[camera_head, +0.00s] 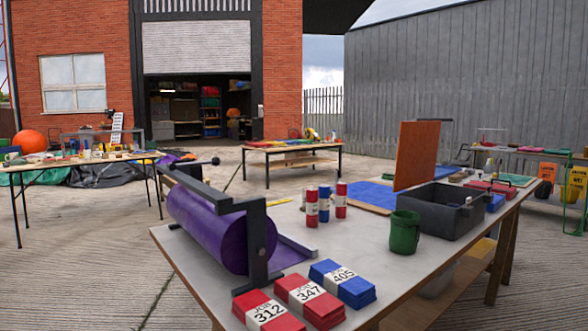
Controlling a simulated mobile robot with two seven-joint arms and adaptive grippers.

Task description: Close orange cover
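The orange cover (416,155) is a flat orange-brown panel with a darker edge, standing nearly upright at the back left of a dark grey open-topped box (436,220). Its lower edge is close to the box's rim; I cannot tell whether a hinge joins them. The box stands on the pale worktable (340,262), and its open top shows a dark inside. Neither of my grippers is in view.
A green cup (404,232) stands directly in front of the box. A purple roll (222,228) in a dark frame fills the table's left side. Red bundles (312,300) and a blue bundle (343,284) lie at the front. Red and blue rolls (324,204) stand mid-table.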

